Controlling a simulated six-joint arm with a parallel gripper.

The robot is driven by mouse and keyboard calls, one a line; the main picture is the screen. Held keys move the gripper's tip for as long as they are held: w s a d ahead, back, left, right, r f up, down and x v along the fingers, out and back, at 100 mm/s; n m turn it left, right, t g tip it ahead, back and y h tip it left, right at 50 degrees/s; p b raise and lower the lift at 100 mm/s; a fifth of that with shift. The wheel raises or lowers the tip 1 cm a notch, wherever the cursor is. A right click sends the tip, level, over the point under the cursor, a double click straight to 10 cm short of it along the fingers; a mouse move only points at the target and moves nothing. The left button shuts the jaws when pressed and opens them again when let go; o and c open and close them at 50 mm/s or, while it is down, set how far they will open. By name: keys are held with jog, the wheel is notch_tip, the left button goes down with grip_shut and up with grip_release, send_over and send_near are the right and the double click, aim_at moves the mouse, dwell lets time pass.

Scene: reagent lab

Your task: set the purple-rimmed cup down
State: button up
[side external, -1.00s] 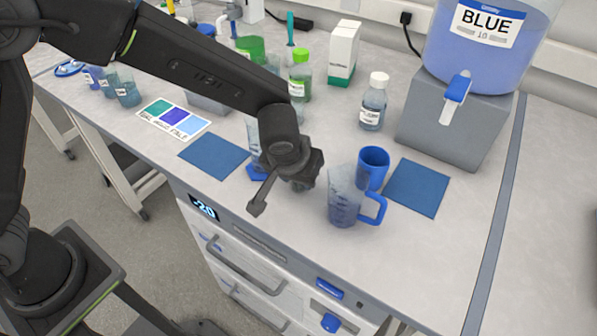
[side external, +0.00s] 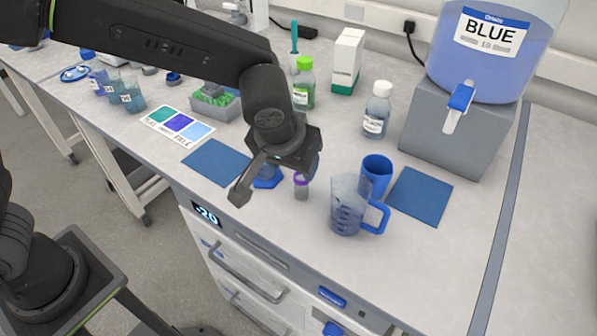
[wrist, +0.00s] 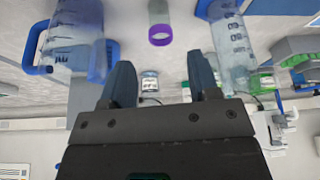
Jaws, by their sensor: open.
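The purple-rimmed cup (side external: 302,189) is small and clear and stands upright on the bench, left of the blue-handled measuring jug (side external: 346,205). In the wrist view the cup (wrist: 159,20) shows its purple rim, beyond and between my fingertips, with nothing touching it. My gripper (side external: 303,160) is open and empty, just above and behind the cup in the side view. Its two dark fingers (wrist: 161,78) stand wide apart in the wrist view. A blue-footed cylinder (side external: 267,179) is partly hidden behind my gripper.
A blue cup (side external: 376,174) stands behind the jug. Blue mats lie at right (side external: 421,197) and left (side external: 214,162). A white-capped bottle (side external: 376,112), a green-capped bottle (side external: 304,88) and the BLUE dispenser (side external: 490,50) stand further back. The bench in front is clear.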

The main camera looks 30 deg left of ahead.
jog(key=s+a+r, duration=0.7)
jog(key=a+r, duration=0.2)
jog(key=a, duration=0.3)
jog(key=s+a+m+t, duration=0.1)
jog(key=s+a, duration=0.6)
jog(key=s, duration=0.3)
jog(key=shift+s+a+f+m+h, duration=0.2)
jog(key=shift+a+m+h, duration=0.1)
jog(key=shift+a+m, duration=0.1)
